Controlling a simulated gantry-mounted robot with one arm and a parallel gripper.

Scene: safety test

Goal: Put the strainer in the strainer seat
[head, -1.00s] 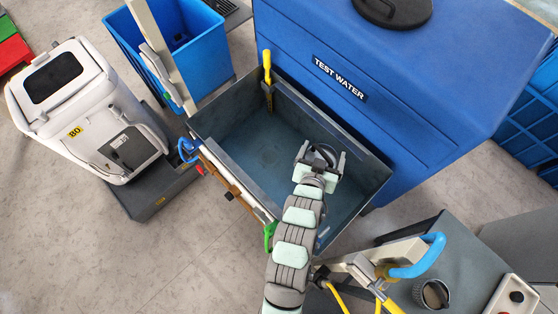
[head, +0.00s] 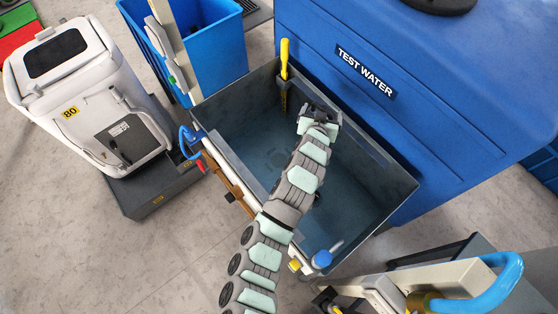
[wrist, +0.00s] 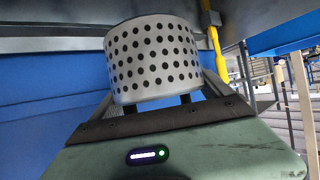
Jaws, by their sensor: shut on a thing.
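The strainer (wrist: 153,58) is a pale metal cylinder with rows of dark holes. It fills the upper middle of the wrist view, upright, between the fingers of my gripper (head: 319,108). My gripper is shut on it, and its fingertips are partly hidden behind it. In the head view my gripper is over the back part of the grey basin (head: 235,100), and the strainer cannot be made out clearly there. A faint round mark (head: 278,158) shows on the basin floor, left of my arm. I cannot tell whether it is the strainer seat.
A yellow-handled tool (head: 284,60) stands at the basin's back corner, close to my gripper. The blue TEST WATER tank (head: 430,110) rises behind. A white machine (head: 85,95) and a blue bin (head: 205,50) are left.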

